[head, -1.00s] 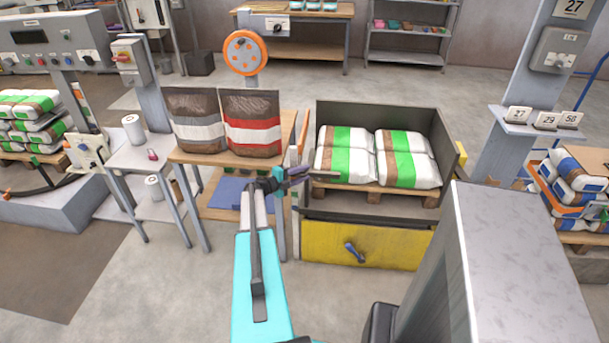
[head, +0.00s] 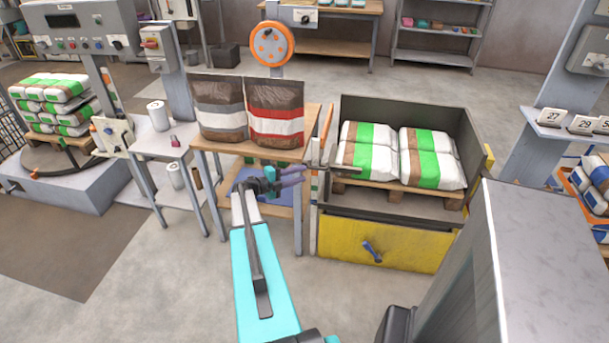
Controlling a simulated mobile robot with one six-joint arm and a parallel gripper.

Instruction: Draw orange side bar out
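A narrow orange bar (head: 326,124) stands upright at the left side of the open grey bin (head: 390,112), beside the right edge of the wooden table. My gripper (head: 297,176) is left of and below this bar, in front of the table's right end. Its purple fingers point right and look spread, with nothing seen between them. They appear apart from the bar. The lower end of the bar is hard to make out among the posts there.
The bin holds white, green and brown bags (head: 432,158) on a pallet; its yellow front panel (head: 345,245) has a blue handle (head: 372,251). A short dark rod (head: 345,169) juts at its left wall. Two bags (head: 275,115) stand on the table (head: 205,145). Front floor is clear.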

